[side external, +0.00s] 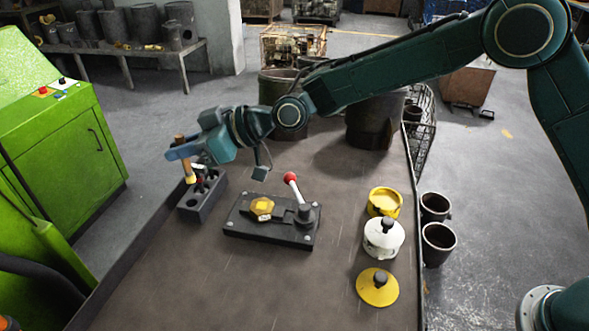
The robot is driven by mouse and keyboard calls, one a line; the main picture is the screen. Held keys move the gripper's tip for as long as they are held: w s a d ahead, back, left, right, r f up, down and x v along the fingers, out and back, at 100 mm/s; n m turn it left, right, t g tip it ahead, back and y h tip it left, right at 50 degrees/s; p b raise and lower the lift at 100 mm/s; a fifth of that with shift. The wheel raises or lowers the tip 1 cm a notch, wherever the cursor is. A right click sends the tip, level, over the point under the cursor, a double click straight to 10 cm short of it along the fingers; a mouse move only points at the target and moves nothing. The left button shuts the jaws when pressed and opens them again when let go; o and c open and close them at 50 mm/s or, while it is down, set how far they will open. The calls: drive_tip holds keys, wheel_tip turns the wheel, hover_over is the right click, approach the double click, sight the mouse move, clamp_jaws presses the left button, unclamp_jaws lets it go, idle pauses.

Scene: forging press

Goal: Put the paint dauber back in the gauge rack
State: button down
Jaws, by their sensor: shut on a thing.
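My gripper (186,153) is shut on the paint dauber (187,170), near the left edge of the worktable. The dauber is close to upright, with a brown wooden top above the jaws and a pale yellow shaft below them. Its lower end is red. The gauge rack (196,209) is a dark block with several round holes in its top. The dauber's red end is over or at the rack's far end; I cannot tell whether it is in a hole or just above one. The jaws hide part of the dauber.
A dark clamp fixture (258,232) with a red-knobbed lever (291,179) and a yellow piece (261,207) stands right of the rack. A yellow pot (384,203), a white lidded pot (383,241) and a yellow lid (377,289) line the right. The front middle is clear.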

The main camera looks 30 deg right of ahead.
drive_tip(key=shift+w+a+f+n, duration=0.2)
drive_tip(key=shift+a+f+n, duration=0.05)
drive_tip(key=shift+a+n, duration=0.35)
drive_tip(key=shift+f, duration=0.2)
drive_tip(key=shift+f, duration=1.8)
drive_tip(key=shift+f, duration=1.4)
idle(0.3)
drive_tip(key=c, duration=1.4)
unclamp_jaws()
drive_tip(key=shift+o, duration=0.2)
drive_tip(key=shift+d, duration=0.1)
drive_tip(key=v, duration=0.7)
drive_tip(key=shift+w, duration=0.1)
